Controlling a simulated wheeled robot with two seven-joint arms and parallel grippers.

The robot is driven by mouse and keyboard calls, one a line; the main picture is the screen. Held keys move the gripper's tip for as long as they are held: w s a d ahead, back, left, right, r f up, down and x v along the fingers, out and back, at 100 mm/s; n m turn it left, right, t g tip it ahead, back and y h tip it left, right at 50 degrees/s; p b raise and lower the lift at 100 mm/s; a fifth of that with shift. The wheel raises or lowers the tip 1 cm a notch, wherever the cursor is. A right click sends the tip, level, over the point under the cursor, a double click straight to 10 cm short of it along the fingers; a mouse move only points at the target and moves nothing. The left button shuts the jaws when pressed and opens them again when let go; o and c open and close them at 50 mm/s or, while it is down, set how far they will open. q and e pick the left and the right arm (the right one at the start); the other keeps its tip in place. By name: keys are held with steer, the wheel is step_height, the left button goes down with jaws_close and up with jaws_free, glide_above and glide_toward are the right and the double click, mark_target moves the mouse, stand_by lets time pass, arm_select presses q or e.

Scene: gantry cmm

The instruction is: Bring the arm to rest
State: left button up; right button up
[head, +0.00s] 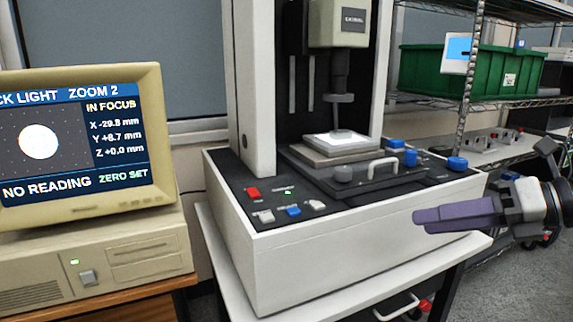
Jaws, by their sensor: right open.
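My right gripper (428,219) reaches in from the right edge of the head view, its purple-grey fingers pointing left. It is open and nothing shows between its fingers. It hangs in front of the right front corner of the white measuring machine (340,250), and I cannot tell whether it touches the casing. The fingers overlap each other from this side, so the gap is hard to see. My left gripper is not in the head view.
A beige monitor (165,150) on a beige computer unit (150,245) stands at left. The machine has a lit stage (345,143), blue knobs (457,164) and a white handle (382,166). Wire shelves with a green bin (510,75) stand behind at right. Floor shows at lower right.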

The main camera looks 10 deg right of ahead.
steer(key=w+a+f+m+t+y+p, duration=0.1)
steer(key=a+f+m+t+y+p, duration=0.15)
steer(key=a+m+y, duration=0.35)
step_height(320, 180, down, 16)
steer(key=s+a+m+t+h+p, duration=0.25)
steer(key=m+t+h, duration=0.5)
steer(key=m, duration=1.05)
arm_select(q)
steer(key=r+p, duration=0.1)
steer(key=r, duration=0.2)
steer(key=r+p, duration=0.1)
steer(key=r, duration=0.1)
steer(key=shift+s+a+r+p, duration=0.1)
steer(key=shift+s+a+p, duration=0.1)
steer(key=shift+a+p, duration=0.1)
arm_select(e)
steer(key=s+a+f+m+g+h, duration=0.2)
steer(key=s+a+f+m+g, duration=0.2)
steer(key=s+f, duration=0.5)
steer(key=s+a+f+m+g+h, duration=0.3)
steer(key=s+f+m, duration=0.4)
steer(key=s+f, duration=0.3)
steer(key=a+g, duration=0.1)
steer(key=g, duration=0.1)
steer(key=shift+f+g, duration=0.3)
steer(key=shift+g, duration=0.1)
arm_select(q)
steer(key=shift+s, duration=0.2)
arm_select(e)
steer(key=shift+h, duration=0.25)
